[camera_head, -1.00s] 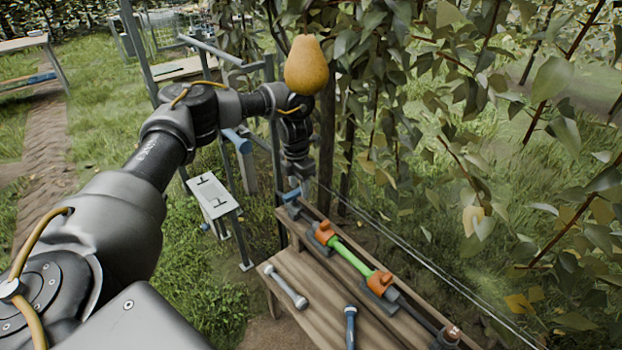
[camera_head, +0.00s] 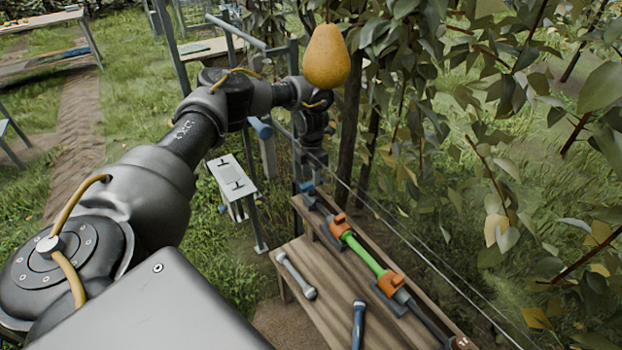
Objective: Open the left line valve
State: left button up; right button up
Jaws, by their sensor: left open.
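A pipe line lies along the wooden bench, with a green section (camera_head: 363,256) between two orange fittings, a far one (camera_head: 339,225) and a near one (camera_head: 390,284). At its far left end is a small blue part (camera_head: 307,187), which looks like the left valve's handle. My left gripper (camera_head: 309,177) points down right at this blue part. It is open, but its fingers are small and dark, and I cannot tell whether they touch or straddle the handle. The valve body is partly hidden by the gripper. My right gripper is out of view.
On the wooden bench (camera_head: 318,290) lie a grey rod-like tool (camera_head: 296,275) and a blue-handled tool (camera_head: 358,325). A pear (camera_head: 326,56) hangs close above my left wrist. Thin wires and leafy branches run right of the bench. A small white stand (camera_head: 232,180) is left of it.

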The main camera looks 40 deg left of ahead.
aim_at(311, 185)
pick_arm(q)
jog(key=shift+f, duration=1.35)
jog(key=shift+c, duration=0.3)
grip_shut()
